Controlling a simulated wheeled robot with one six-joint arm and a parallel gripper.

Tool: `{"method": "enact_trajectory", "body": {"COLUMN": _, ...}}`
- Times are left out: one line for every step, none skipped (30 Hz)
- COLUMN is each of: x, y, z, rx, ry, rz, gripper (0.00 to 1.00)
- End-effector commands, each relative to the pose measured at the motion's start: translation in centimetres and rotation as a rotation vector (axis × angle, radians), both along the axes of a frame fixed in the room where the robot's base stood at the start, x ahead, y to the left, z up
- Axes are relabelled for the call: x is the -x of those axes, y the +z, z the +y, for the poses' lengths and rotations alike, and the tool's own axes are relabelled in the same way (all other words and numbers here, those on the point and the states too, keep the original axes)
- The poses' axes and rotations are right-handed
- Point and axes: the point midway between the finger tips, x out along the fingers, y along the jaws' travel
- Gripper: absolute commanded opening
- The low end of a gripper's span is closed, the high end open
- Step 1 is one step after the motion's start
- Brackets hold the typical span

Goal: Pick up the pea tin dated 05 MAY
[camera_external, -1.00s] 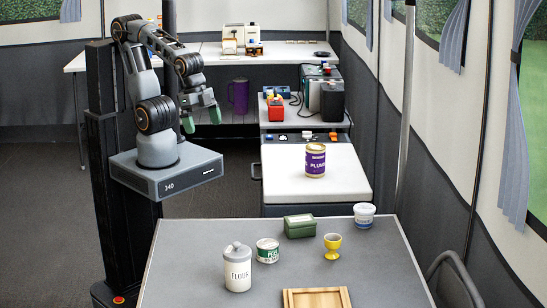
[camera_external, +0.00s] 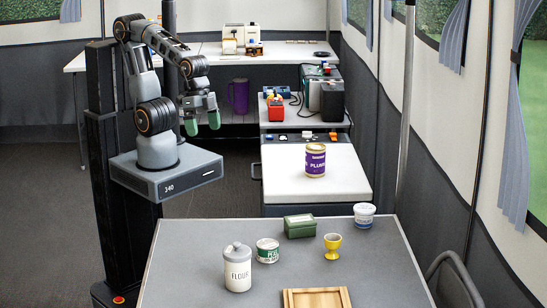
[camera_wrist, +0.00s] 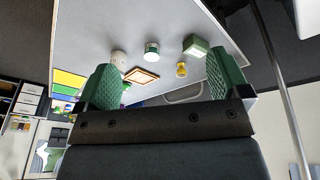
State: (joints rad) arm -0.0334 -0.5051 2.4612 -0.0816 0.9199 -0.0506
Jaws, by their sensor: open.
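The pea tin (camera_external: 267,251) is a small white and green tin standing upright on the grey front table. Its date is too small to read. It also shows in the wrist view (camera_wrist: 152,50), beyond and between my fingers. My gripper (camera_external: 202,123) is open and empty, with green fingers pointing down. In the wrist view my gripper (camera_wrist: 160,84) shows both fingers spread wide.
A flour canister (camera_external: 237,270) stands left of the tin. A green box (camera_external: 299,227), yellow egg cup (camera_external: 332,245), white tub (camera_external: 364,214) and wooden tray (camera_external: 316,299) share the table (camera_external: 385,265). A purple-labelled tin (camera_external: 315,161) stands on the white counter behind.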

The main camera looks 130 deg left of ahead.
Motion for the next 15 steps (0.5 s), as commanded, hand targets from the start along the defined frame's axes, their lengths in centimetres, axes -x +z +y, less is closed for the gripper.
{"method": "enact_trajectory", "body": {"x": -0.9, "y": -1.4, "z": -0.2, "rx": 0.06, "ry": 0.068, "rz": 0.041, "gripper": 0.94}}
{"method": "enact_trajectory", "body": {"x": -1.6, "y": -2.0, "z": -0.5, "rx": 0.107, "ry": 0.119, "rz": 0.066, "gripper": 0.94}}
{"method": "enact_trajectory", "body": {"x": -2.6, "y": -2.9, "z": -0.8, "rx": 0.178, "ry": 0.2, "rz": 0.107, "gripper": 0.94}}
{"method": "enact_trajectory", "body": {"x": -3.5, "y": -3.7, "z": -1.1, "rx": 0.237, "ry": 0.265, "rz": 0.14, "gripper": 0.94}}
{"method": "enact_trajectory", "body": {"x": -4.5, "y": -4.4, "z": -1.3, "rx": 0.299, "ry": 0.336, "rz": 0.175, "gripper": 0.94}}
{"method": "enact_trajectory", "body": {"x": -6.0, "y": -5.5, "z": -1.6, "rx": 0.384, "ry": 0.434, "rz": 0.225, "gripper": 0.94}}
{"method": "enact_trajectory", "body": {"x": -7.1, "y": -6.3, "z": -1.7, "rx": 0.448, "ry": 0.509, "rz": 0.261, "gripper": 0.94}}
{"method": "enact_trajectory", "body": {"x": -8.3, "y": -7.1, "z": -1.8, "rx": 0.511, "ry": 0.583, "rz": 0.298, "gripper": 0.94}}
{"method": "enact_trajectory", "body": {"x": -9.9, "y": -8.1, "z": -1.8, "rx": 0.596, "ry": 0.679, "rz": 0.346, "gripper": 0.94}}
{"method": "enact_trajectory", "body": {"x": -11.1, "y": -9.0, "z": -1.7, "rx": 0.659, "ry": 0.751, "rz": 0.384, "gripper": 0.94}}
{"method": "enact_trajectory", "body": {"x": -12.4, "y": -9.8, "z": -1.6, "rx": 0.719, "ry": 0.82, "rz": 0.418, "gripper": 0.94}}
{"method": "enact_trajectory", "body": {"x": -13.9, "y": -10.9, "z": -1.4, "rx": 0.799, "ry": 0.908, "rz": 0.466, "gripper": 0.94}}
{"method": "enact_trajectory", "body": {"x": -15.1, "y": -11.7, "z": -1.1, "rx": 0.857, "ry": 0.972, "rz": 0.498, "gripper": 0.94}}
{"method": "enact_trajectory", "body": {"x": -16.2, "y": -12.5, "z": -0.8, "rx": 0.912, "ry": 1.032, "rz": 0.53, "gripper": 0.94}}
{"method": "enact_trajectory", "body": {"x": -17.6, "y": -13.5, "z": -0.3, "rx": 0.983, "ry": 1.108, "rz": 0.572, "gripper": 0.94}}
